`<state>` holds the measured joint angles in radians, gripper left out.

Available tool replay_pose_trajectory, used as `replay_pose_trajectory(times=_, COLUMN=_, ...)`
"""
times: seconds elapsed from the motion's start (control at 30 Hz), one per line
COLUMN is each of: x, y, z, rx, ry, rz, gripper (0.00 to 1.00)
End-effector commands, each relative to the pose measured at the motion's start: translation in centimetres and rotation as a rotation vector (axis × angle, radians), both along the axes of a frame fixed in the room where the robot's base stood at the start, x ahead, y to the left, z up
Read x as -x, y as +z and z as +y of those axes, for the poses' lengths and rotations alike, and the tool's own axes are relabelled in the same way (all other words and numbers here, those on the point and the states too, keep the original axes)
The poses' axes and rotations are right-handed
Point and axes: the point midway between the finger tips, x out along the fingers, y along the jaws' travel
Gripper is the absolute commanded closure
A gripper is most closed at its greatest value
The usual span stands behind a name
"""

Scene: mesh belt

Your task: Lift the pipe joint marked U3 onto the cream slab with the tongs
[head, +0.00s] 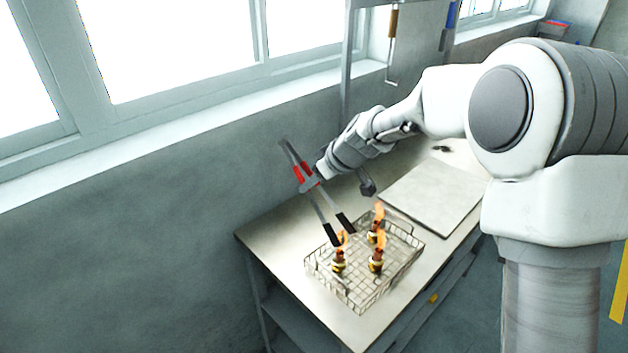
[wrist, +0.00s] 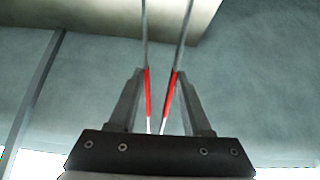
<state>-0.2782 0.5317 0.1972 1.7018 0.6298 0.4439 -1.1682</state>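My gripper (head: 308,183) is shut on the red-handled tongs (head: 331,235), with one finger against each red section. The tongs also show in the wrist view (wrist: 148,92), between my gripper's fingers (wrist: 160,80). Their black tips are apart and point down over the left side of the wire basket. Three brass-coloured pipe joints with flame-like plumes stand in the basket: one at the front left (head: 338,265), one at the front right (head: 376,264), one at the back (head: 374,237). No U3 mark is legible. The cream slab (head: 430,195) lies bare behind the basket.
The wire basket (head: 362,303) has raised mesh walls and stands on a pale bench (head: 290,235) along the wall. A small dark item (head: 441,149) lies beyond the slab. A rack post with hanging tools (head: 392,40) stands at the back.

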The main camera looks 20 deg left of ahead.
Motion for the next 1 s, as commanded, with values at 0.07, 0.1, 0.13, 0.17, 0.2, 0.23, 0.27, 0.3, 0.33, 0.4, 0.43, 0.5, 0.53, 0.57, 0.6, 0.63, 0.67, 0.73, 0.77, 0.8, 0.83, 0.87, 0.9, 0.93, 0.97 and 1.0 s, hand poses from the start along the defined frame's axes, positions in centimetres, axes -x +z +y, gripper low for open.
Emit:
replay_pose_trajectory(times=0.07, x=0.0, y=-0.7, z=0.0, rx=0.0, ry=-0.001, rz=0.001, gripper=0.56)
replay_pose_trajectory(times=0.1, x=0.0, y=-1.0, z=0.0, rx=-0.001, ry=-0.002, rz=0.001, gripper=0.56)
replay_pose_trajectory(times=0.13, x=0.0, y=-1.3, z=0.0, rx=-0.001, ry=-0.002, rz=0.001, gripper=0.56)
replay_pose_trajectory(times=0.17, x=0.0, y=-1.5, z=0.0, rx=-0.001, ry=-0.002, rz=0.001, gripper=0.56)
replay_pose_trajectory(times=0.2, x=0.0, y=-1.9, z=0.0, rx=0.0, ry=-0.002, rz=0.002, gripper=0.56)
replay_pose_trajectory(times=0.23, x=0.0, y=-2.2, z=0.0, rx=0.001, ry=-0.001, rz=0.001, gripper=0.56)
replay_pose_trajectory(times=0.27, x=0.0, y=-2.5, z=0.0, rx=0.0, ry=0.0, rz=0.002, gripper=0.56)
replay_pose_trajectory(times=0.3, x=0.0, y=-2.9, z=0.0, rx=0.0, ry=0.0, rz=0.002, gripper=0.56)
replay_pose_trajectory(times=0.33, x=0.0, y=-3.3, z=0.0, rx=0.0, ry=-0.001, rz=0.002, gripper=0.56)
replay_pose_trajectory(times=0.4, x=0.0, y=-4.0, z=0.0, rx=0.0, ry=-0.001, rz=0.002, gripper=0.56)
replay_pose_trajectory(times=0.43, x=0.0, y=-4.3, z=0.0, rx=0.001, ry=-0.001, rz=0.001, gripper=0.56)
replay_pose_trajectory(times=0.5, x=0.0, y=-5.0, z=0.0, rx=0.0, ry=-0.002, rz=0.002, gripper=0.56)
replay_pose_trajectory(times=0.53, x=0.0, y=-5.3, z=0.0, rx=0.0, ry=-0.002, rz=0.002, gripper=0.56)
replay_pose_trajectory(times=0.57, x=0.0, y=-5.6, z=0.0, rx=-0.001, ry=-0.001, rz=0.002, gripper=0.56)
replay_pose_trajectory(times=0.6, x=0.0, y=-5.9, z=0.0, rx=-0.001, ry=0.0, rz=0.001, gripper=0.56)
replay_pose_trajectory(times=0.63, x=0.0, y=-6.3, z=0.0, rx=0.0, ry=0.0, rz=0.002, gripper=0.56)
replay_pose_trajectory(times=0.67, x=0.0, y=-6.5, z=0.0, rx=0.001, ry=-0.001, rz=0.001, gripper=0.56)
replay_pose_trajectory(times=0.73, x=0.0, y=-7.3, z=0.0, rx=-0.001, ry=-0.001, rz=-0.001, gripper=0.56)
replay_pose_trajectory(times=0.77, x=0.0, y=-7.5, z=0.0, rx=-0.001, ry=-0.001, rz=-0.001, gripper=0.56)
replay_pose_trajectory(times=0.8, x=0.0, y=-7.8, z=0.0, rx=-0.001, ry=-0.001, rz=-0.001, gripper=0.56)
replay_pose_trajectory(times=0.83, x=0.0, y=-8.0, z=0.0, rx=-0.001, ry=-0.001, rz=-0.001, gripper=0.56)
replay_pose_trajectory(times=0.87, x=0.0, y=-8.3, z=0.0, rx=-0.001, ry=0.0, rz=0.0, gripper=0.56)
replay_pose_trajectory(times=0.9, x=0.0, y=-8.5, z=0.0, rx=-0.001, ry=0.0, rz=0.0, gripper=0.56)
replay_pose_trajectory(times=0.93, x=0.0, y=-8.7, z=0.0, rx=-0.001, ry=0.0, rz=0.0, gripper=0.56)
replay_pose_trajectory(times=0.97, x=0.0, y=-8.9, z=0.0, rx=-0.001, ry=0.0, rz=0.0, gripper=0.56)
replay_pose_trajectory(times=1.0, x=0.0, y=-9.1, z=0.0, rx=-0.001, ry=0.0, rz=0.0, gripper=0.56)
